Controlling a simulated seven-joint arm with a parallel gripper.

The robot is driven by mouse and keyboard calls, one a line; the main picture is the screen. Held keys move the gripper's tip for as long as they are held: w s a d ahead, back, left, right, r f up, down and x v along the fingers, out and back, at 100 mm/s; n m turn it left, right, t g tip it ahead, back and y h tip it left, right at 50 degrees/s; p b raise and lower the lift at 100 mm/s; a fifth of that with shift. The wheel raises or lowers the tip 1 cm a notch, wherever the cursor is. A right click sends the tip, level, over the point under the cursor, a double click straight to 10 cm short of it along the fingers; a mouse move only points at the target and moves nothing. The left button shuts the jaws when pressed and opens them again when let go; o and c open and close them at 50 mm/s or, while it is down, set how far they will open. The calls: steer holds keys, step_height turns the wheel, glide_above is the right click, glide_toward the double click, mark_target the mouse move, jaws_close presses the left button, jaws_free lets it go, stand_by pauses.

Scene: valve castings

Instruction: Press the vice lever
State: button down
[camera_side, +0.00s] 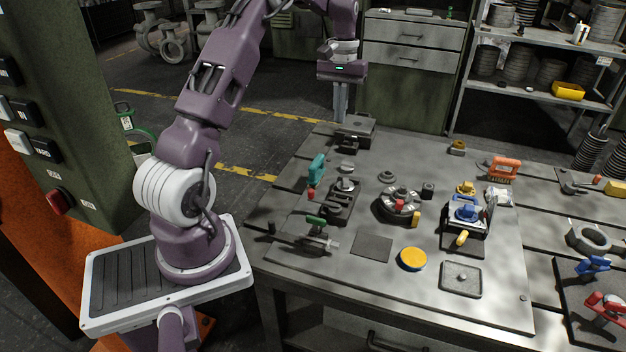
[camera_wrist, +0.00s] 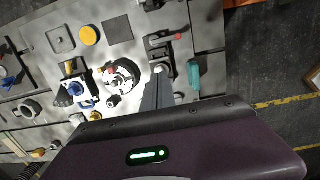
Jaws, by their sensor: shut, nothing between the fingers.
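A dark vice-like fixture (camera_side: 340,208) stands on the left part of the grey bench; it also shows in the wrist view (camera_wrist: 162,52). A teal handle (camera_side: 317,168) stands upright beside it, and the same handle shows in the wrist view (camera_wrist: 193,80). A small red piece (camera_side: 311,196) sits below the handle; I cannot tell for certain which part is the vice lever. My gripper (camera_side: 341,119) points down, shut and empty, above the back left of the bench, apart from the fixture. Its fingers (camera_wrist: 157,82) fill the middle of the wrist view.
A green-handled clamp (camera_side: 316,222) sits nearer the front edge. A round fixture (camera_side: 399,203) with a red part stands right of the vice.

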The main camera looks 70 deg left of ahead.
steer(key=n+g+h, duration=0.1)
steer(key=n, duration=0.1)
glide_above(316, 168)
steer(key=w+a+f+x, duration=0.1)
steer(key=w+a+x, duration=0.1)
steer(key=x, duration=0.9)
steer(key=shift+s+d+r, duration=0.1)
steer(key=shift+s+d, duration=0.25)
steer(key=shift+d, duration=0.15)
steer(key=x, duration=0.9)
steer(key=shift+d, duration=0.15)
steer(key=s+d, duration=0.1)
steer(key=d+f, duration=0.1)
steer(key=shift+s+d, duration=0.3)
steer(key=shift+s, duration=0.1)
steer(key=shift+s+d, duration=0.3)
steer(key=shift+d, duration=0.1)
